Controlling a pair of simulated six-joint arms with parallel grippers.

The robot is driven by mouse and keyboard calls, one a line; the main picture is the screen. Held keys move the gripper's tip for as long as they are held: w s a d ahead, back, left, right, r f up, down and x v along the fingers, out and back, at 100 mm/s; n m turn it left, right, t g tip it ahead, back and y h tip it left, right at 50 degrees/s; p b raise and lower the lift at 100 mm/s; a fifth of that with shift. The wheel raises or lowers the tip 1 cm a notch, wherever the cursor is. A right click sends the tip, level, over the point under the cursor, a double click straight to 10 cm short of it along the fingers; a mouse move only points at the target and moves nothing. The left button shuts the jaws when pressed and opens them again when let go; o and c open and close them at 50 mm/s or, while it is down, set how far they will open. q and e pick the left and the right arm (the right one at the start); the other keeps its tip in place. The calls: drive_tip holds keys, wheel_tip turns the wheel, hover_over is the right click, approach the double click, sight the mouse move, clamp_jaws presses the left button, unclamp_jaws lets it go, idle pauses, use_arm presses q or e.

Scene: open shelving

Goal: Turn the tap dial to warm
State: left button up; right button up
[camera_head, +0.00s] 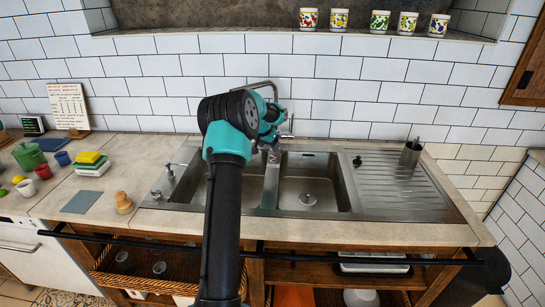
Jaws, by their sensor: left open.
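A thin upright metal part with a small lever (291,127) shows just right of my gripper. I cannot make out the dial or its setting, as my arm and gripper cover much of the tap. My left gripper (275,135) is open at the tap, at the end of the black and teal arm. Its fingertips are mostly hidden, and I cannot tell whether they touch the tap. My right gripper is out of view.
The steel sink has two empty basins (310,183) and a ribbed drainboard with a metal cup (410,153). Patterned cups (380,21) line the ledge above. Sponges (90,162), a wooden brush (123,203) and a green pot (28,156) stand on the left counter.

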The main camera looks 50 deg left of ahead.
sight(272, 156)
use_arm(q)
drive_tip(key=x, duration=0.8)
drive_tip(key=shift+c, duration=0.4)
drive_tip(key=c, duration=0.8)
drive_tip(key=shift+c, duration=0.2)
drive_tip(key=shift+s+m, duration=0.1)
drive_tip(key=shift+m, duration=0.4)
drive_tip(key=m, duration=0.1)
drive_tip(key=m+h, duration=0.1)
drive_tip(key=m, duration=0.1)
drive_tip(key=m+h, duration=0.1)
drive_tip(key=m, duration=0.1)
drive_tip(key=shift+a, duration=0.25)
drive_tip(key=m+h, duration=0.1)
drive_tip(key=m, duration=0.2)
drive_tip(key=m+g+h, duration=0.1)
drive_tip(key=m, duration=0.1)
drive_tip(key=shift+a+m, duration=0.15)
drive_tip(key=shift+m, duration=0.25)
